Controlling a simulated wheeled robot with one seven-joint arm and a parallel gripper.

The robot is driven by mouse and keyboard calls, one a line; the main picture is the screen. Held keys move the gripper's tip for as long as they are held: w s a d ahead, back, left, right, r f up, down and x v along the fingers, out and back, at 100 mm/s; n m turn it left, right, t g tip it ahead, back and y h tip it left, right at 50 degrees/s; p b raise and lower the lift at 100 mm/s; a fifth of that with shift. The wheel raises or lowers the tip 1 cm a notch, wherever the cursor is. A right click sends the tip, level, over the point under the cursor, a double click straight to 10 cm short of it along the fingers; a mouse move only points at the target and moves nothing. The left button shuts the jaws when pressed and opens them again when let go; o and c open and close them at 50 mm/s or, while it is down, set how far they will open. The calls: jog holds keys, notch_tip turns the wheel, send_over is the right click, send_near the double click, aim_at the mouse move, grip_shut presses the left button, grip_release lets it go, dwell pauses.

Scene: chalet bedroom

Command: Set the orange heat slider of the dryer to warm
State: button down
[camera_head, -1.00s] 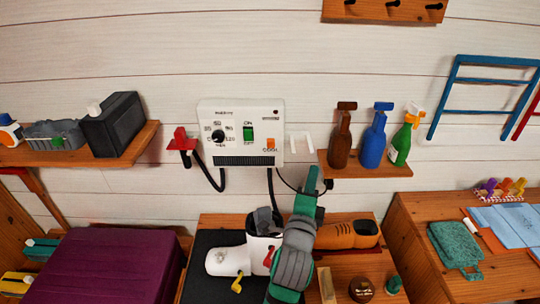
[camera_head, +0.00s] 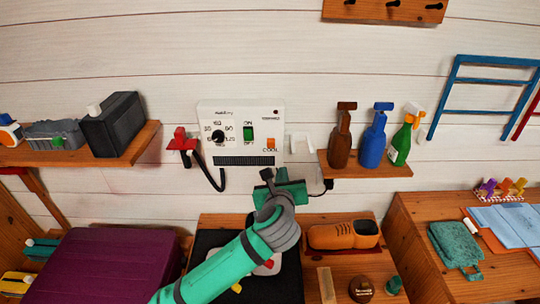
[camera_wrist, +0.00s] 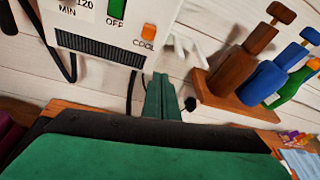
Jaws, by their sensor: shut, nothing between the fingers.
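The dryer is a white wall box (camera_head: 222,108) with a dial, a green switch and a dark vent grille. Its small orange slider (camera_head: 270,144) is at the lower right, above the label COOL. The slider also shows near the top of the wrist view (camera_wrist: 149,33). My gripper (camera_head: 282,174) is just below the box's lower right corner, apart from the slider. In the wrist view its green fingers (camera_wrist: 162,98) are together and empty, below and slightly right of the slider. My arm hides much of the white item on the table below.
A small shelf (camera_head: 365,171) with brown, blue and green bottles is close on the right. White hooks (camera_head: 301,142) and a red holder (camera_head: 181,142) flank the dryer. The wall above the dryer is clear.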

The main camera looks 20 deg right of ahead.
aim_at(271, 143)
jog(key=a, duration=0.1)
jog(key=w+a+m+y, duration=0.1)
jog(key=a+f, duration=0.1)
jog(key=shift+w+a, duration=0.15)
jog(key=shift+a, duration=0.05)
jog(key=x, duration=0.3)
jog(key=r+x, duration=0.1)
jog(key=x, duration=0.2)
jog(key=r+x, duration=0.1)
jog(key=x, duration=0.2)
jog(key=shift+w, duration=0.5)
jog(key=shift+r, duration=0.85)
jog(key=shift+r, duration=3.15)
